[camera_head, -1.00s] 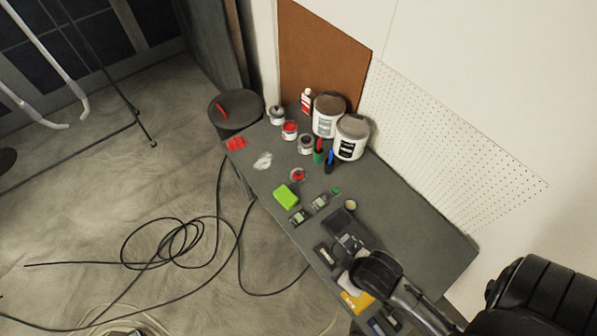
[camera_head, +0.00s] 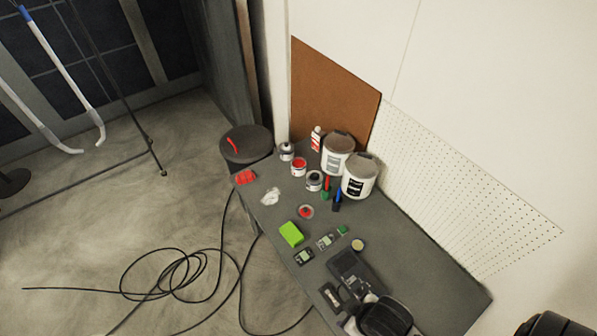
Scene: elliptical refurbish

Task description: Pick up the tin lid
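A small round lid (camera_head: 306,211) with a red patch in its middle lies flat on the grey workbench (camera_head: 425,265). It is in front of the small tins and near the green block. A small open tin (camera_head: 299,167) with red inside stands behind it, and another small dark-topped tin (camera_head: 314,181) stands beside that one. A pale yellowish round disc (camera_head: 358,244) lies farther right on the bench. I see neither gripper in this view, and nothing covers the red-marked lid.
Two white buckets (camera_head: 359,177) and red, green and blue upright items stand behind the lid. A green block (camera_head: 291,234), small meters and a dark device (camera_head: 350,270) lie in front. A black rounded object (camera_head: 385,316) is at the bottom. A cable (camera_head: 185,270) loops on the floor.

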